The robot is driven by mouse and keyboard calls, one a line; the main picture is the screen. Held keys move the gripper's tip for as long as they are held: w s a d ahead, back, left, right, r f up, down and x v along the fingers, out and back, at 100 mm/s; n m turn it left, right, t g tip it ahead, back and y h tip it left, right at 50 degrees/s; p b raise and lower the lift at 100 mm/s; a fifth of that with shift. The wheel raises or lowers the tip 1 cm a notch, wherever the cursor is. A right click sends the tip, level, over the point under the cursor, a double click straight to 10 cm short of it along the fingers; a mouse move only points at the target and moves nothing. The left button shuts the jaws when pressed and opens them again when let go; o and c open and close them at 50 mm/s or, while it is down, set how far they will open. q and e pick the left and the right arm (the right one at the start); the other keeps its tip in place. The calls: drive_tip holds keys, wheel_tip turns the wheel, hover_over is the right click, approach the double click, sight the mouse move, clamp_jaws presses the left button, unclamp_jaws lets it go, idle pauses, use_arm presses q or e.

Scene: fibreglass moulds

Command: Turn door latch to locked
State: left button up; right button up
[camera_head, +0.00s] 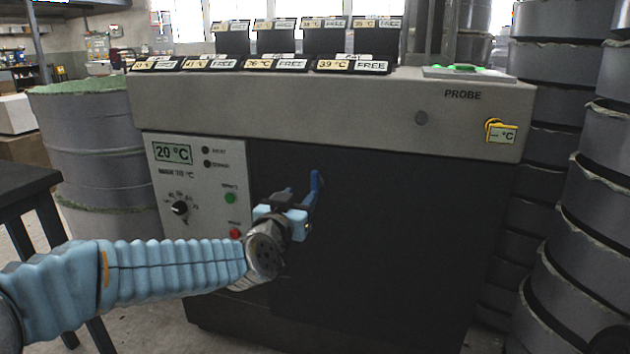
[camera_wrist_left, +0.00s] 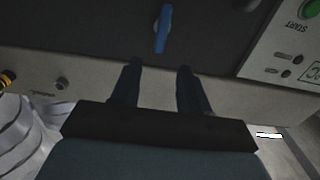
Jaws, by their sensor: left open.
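The door latch (camera_wrist_left: 162,29) is a blue lever on the dark door (camera_head: 385,235). In the left wrist view it stands nearly upright in the picture, with a slight tilt, ahead of my fingertips. My left gripper (camera_head: 303,184) is in front of the door, right of the control panel. It is open, and its two fingers also show in the left wrist view (camera_wrist_left: 160,66) with an empty gap between them. The latch appears beyond that gap, apart from the fingers. In the head view I cannot clearly tell the latch from the blue fingers. My right gripper is not in view.
The control panel (camera_head: 180,228) has a 20 °C display, a dial, and green and red buttons beside my left wrist. A yellow probe piece (camera_head: 494,128) sits at the upper right. Grey moulds (camera_head: 560,215) stack at the right; a drum (camera_head: 95,140) stands left.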

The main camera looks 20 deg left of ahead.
sight(314, 180)
use_arm(q)
drive_tip(key=w, duration=0.5)
drive_tip(key=w+p, duration=0.1)
drive_tip(key=w, duration=0.5)
drive_tip(key=shift+w+d, duration=0.2)
drive_tip(key=shift+w, duration=0.05)
drive_tip(key=c, duration=0.8)
